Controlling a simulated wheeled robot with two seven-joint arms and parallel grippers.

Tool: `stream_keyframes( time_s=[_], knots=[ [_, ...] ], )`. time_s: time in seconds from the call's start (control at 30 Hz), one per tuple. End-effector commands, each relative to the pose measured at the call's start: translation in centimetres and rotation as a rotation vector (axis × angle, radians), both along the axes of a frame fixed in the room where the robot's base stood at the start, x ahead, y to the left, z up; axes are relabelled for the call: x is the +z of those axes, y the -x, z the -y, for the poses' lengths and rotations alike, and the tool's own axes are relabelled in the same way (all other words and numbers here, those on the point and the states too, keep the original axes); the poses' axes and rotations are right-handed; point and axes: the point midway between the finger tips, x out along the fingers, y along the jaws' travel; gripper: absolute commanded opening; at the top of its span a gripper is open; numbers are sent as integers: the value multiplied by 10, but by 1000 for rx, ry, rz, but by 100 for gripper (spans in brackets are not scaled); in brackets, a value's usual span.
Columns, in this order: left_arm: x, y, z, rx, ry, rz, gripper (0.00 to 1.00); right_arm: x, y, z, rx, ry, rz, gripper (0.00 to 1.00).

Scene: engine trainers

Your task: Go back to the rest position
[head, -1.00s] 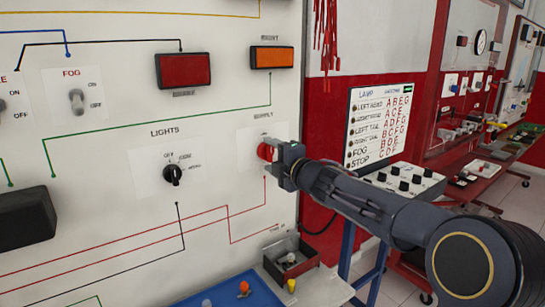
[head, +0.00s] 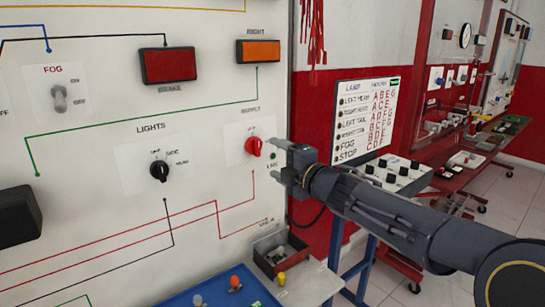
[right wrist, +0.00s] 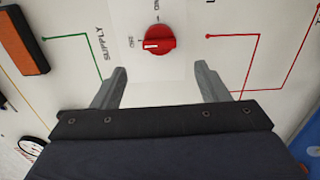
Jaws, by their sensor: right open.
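My right gripper (head: 277,163) is open and empty in front of the white trainer panel (head: 90,110). In the head view it is just right of the red supply knob (head: 254,146) and apart from it. In the right wrist view the two fingers (right wrist: 158,82) stand wide apart, and the red knob (right wrist: 158,39) sits on the panel beyond the fingertips with nothing between the fingers. My left gripper is not in view.
A black lights knob (head: 159,170) and a fog switch (head: 59,98) are on the panel. Below are a small box (head: 280,252) and a blue tray (head: 215,292). A lamp chart board (head: 370,118) and red benches (head: 460,165) stand to the right.

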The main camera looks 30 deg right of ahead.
Motion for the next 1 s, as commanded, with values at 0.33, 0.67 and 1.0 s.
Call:
stream_keyframes(
  time_s=[0.33,0.67,1.0],
  knots=[
    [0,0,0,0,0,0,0,0,0,0,0,0,0,68],
    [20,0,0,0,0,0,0,12,25,7,-124,-236,-49,68],
    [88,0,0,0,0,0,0,-82,193,-76,-611,-1380,-637,68]
  ],
)
